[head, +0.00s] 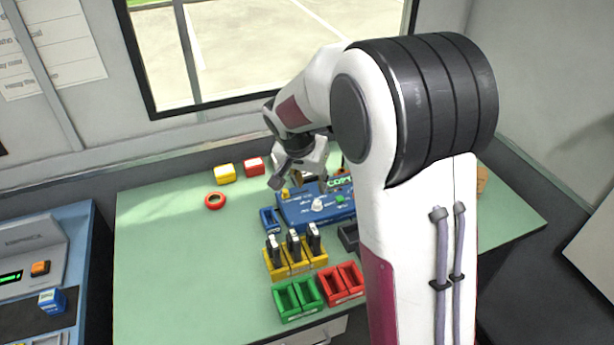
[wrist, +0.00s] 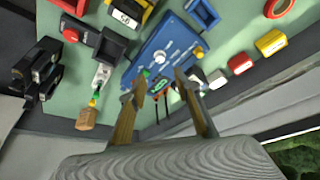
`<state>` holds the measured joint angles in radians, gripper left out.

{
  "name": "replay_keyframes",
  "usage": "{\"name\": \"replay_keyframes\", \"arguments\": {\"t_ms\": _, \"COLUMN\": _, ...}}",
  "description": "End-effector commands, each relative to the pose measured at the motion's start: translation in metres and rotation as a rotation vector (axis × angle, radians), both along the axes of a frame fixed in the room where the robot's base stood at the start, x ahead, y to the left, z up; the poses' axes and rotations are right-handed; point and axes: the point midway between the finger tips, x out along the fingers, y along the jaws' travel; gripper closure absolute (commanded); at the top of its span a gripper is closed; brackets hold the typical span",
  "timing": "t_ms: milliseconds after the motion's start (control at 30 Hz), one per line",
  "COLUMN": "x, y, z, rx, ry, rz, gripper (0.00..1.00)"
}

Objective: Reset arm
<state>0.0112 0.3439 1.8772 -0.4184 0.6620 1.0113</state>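My gripper (head: 288,183) hangs over the back of the green table (head: 155,255) in the head view, near the blue control box (head: 296,210). My arm covers part of that box. In the wrist view my gripper (wrist: 160,88) has its two fingers spread apart with nothing held between them. The blue box (wrist: 160,45), with its white knob and green button, lies beyond the fingertips; I see no clear contact.
Yellow holders (head: 278,268) with upright black items, green bins (head: 298,298) and red bins (head: 341,284) stand at the front. A red tape ring (head: 215,201), yellow block (head: 225,173) and red block (head: 253,166) lie back left. The table's left side is clear.

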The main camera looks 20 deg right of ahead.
Motion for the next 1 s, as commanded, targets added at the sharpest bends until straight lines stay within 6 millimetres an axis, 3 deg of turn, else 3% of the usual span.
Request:
{"name": "replay_keyframes", "arguments": {"t_ms": 533, "x": -0.007, "y": 0.001, "z": -0.004, "rx": -0.030, "ry": 0.056, "rz": 0.110, "gripper": 0.68}}
{"name": "replay_keyframes", "arguments": {"t_ms": 733, "x": -0.034, "y": 0.005, "z": -0.017, "rx": -0.033, "ry": 0.148, "rz": 0.210, "gripper": 0.68}}
{"name": "replay_keyframes", "arguments": {"t_ms": 1000, "x": -0.080, "y": 0.015, "z": -0.006, "rx": -0.024, "ry": 0.224, "rz": 0.346, "gripper": 0.68}}
